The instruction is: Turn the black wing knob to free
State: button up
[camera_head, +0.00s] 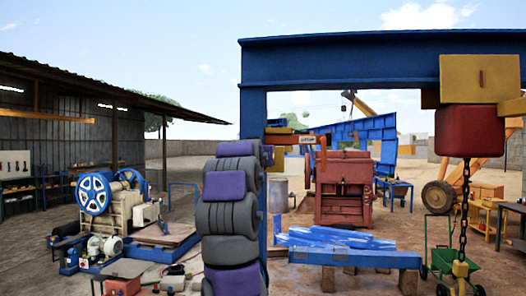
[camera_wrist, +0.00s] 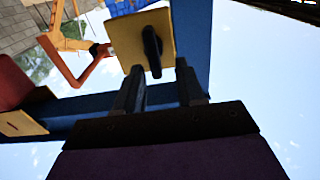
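In the wrist view, the black wing knob (camera_wrist: 152,48) is on a tan-yellow square plate (camera_wrist: 126,40). Its wing stands nearly upright in the picture, with a slight tilt. My gripper (camera_wrist: 160,68) is open, one dark finger on each side. The lower end of the knob shows in the gap between the fingertips, nearer the left one. No contact is visible, and I cannot tell how deep the knob sits between the fingers. In the head view, my grey and purple arm stands in front of the blue post; the knob and fingertips cannot be made out.
A blue gantry beam (camera_head: 380,58) crosses above, with a red block (camera_head: 469,130) and chain hanging at right. A red jaw crusher (camera_head: 344,188) stands behind. Blue planks (camera_head: 335,238) lie low in front. A machine with a blue flywheel (camera_head: 94,194) stands left.

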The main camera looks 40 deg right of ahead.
jog(key=shift+s+x, duration=0.2)
jog(key=shift+x, duration=1.2)
jog(key=shift+d, duration=0.2)
jog(key=shift+c, duration=0.3)
jog(key=shift+w+a, duration=0.1)
jog(key=shift+c, duration=0.9)
grip_shut()
